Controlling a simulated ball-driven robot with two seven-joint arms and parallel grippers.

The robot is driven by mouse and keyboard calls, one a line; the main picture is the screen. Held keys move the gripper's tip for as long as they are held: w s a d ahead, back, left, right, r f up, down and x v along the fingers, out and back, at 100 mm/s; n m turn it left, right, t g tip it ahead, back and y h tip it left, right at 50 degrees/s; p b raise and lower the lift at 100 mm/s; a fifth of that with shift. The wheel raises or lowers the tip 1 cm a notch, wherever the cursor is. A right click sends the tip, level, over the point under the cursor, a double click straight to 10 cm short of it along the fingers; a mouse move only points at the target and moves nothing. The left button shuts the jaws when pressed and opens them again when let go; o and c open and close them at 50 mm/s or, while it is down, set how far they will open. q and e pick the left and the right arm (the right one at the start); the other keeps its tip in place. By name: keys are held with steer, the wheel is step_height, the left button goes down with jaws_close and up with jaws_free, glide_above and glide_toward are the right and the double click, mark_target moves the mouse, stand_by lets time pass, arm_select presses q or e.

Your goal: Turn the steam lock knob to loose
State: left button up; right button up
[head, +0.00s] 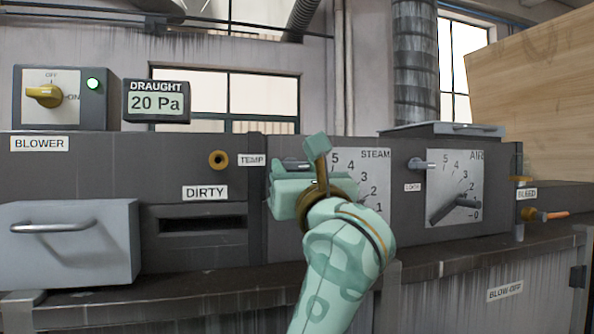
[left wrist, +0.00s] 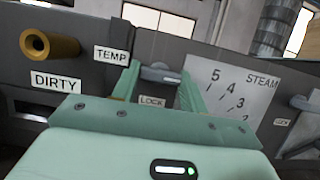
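The steam lock knob (left wrist: 160,73) is a small grey bar-shaped knob above a LOCK label (left wrist: 152,101), to the left of the STEAM dial (left wrist: 232,92). In the left wrist view its bar lies roughly sideways. My left gripper (left wrist: 158,80) is open, with one finger on each side of the knob. I cannot tell how deep the knob sits between the fingers; no grip on it shows. In the head view the left gripper (head: 292,182) covers most of the knob and part of the STEAM dial (head: 372,168). My right gripper is not in view.
A second lock knob (head: 417,163) sits beside the AIR dial (head: 462,170) on the right. A brass TEMP port (head: 219,159) and a DIRTY slot (head: 203,224) are on the left. A grey drawer (head: 70,245) sticks out at far left. A ledge (head: 170,290) runs below the panel.

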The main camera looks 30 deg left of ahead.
arm_select(q)
steer(key=shift+n, duration=0.5)
steer(key=shift+f+n+g+y+b, duration=0.1)
steer(key=shift+n+g+y+b, duration=0.3)
steer(key=shift+n, duration=0.5)
steer(key=n+g, duration=0.1)
steer(key=n+b, duration=0.1)
steer(key=n, duration=0.1)
steer(key=shift+w+d+n+g+y, duration=0.1)
steer(key=shift+w+n+g+y, duration=0.05)
steer(key=shift+n+g+y, duration=0.2)
steer(key=n+g, duration=0.1)
steer(key=n, duration=0.2)
steer(key=n+g+b, duration=0.1)
steer(key=n+g, duration=0.1)
steer(key=n, duration=0.1)
steer(key=shift+y, duration=0.25)
steer(key=n, duration=0.1)
steer(key=n+g, duration=0.1)
steer(key=n, duration=0.1)
steer(key=n+g, duration=0.1)
steer(key=n, duration=0.1)
steer(key=shift+w+d+r, duration=0.1)
steer(key=shift+r, duration=0.2)
steer(key=shift+n+g+h+p, duration=0.4)
steer(key=shift+n+h, duration=0.1)
steer(key=shift+n, duration=0.75)
steer(key=shift+n+g+h+p, duration=0.3)
steer(key=shift+n+h, duration=0.2)
steer(key=shift+n, duration=0.7)
